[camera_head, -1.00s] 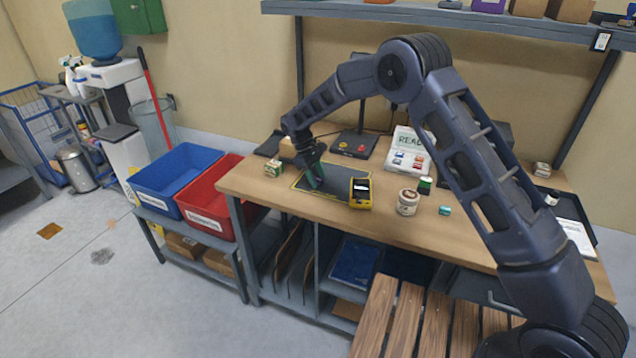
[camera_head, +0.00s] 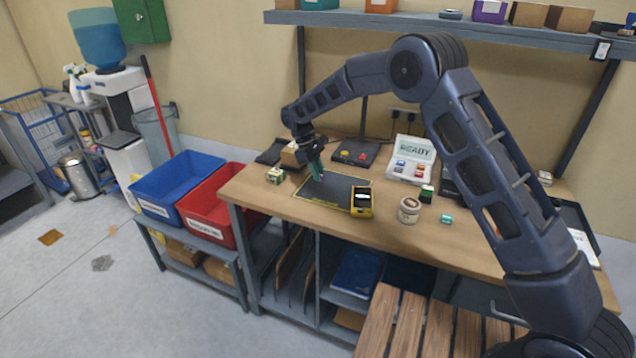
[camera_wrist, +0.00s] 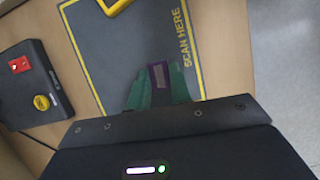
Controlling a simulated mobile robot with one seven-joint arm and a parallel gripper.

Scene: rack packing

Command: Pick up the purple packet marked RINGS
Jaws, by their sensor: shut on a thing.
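My gripper (camera_head: 317,172) is over the dark scan mat (camera_head: 338,190) on the workbench, pointing down with green fingers. In the wrist view my gripper (camera_wrist: 158,88) is shut on a small purple packet (camera_wrist: 158,76), which shows as a thin purple-edged piece between the fingertips. Its marking cannot be read. The packet appears held above the mat. In the head view the packet cannot be made out between the fingers.
A yellow device (camera_head: 362,203) lies at the mat's right front corner. A box with a red and a yellow button (camera_head: 355,152) stands behind the mat. An open white READY case (camera_head: 411,165), a jar (camera_head: 409,210) and small boxes are to the right. Blue (camera_head: 178,185) and red bins stand left.

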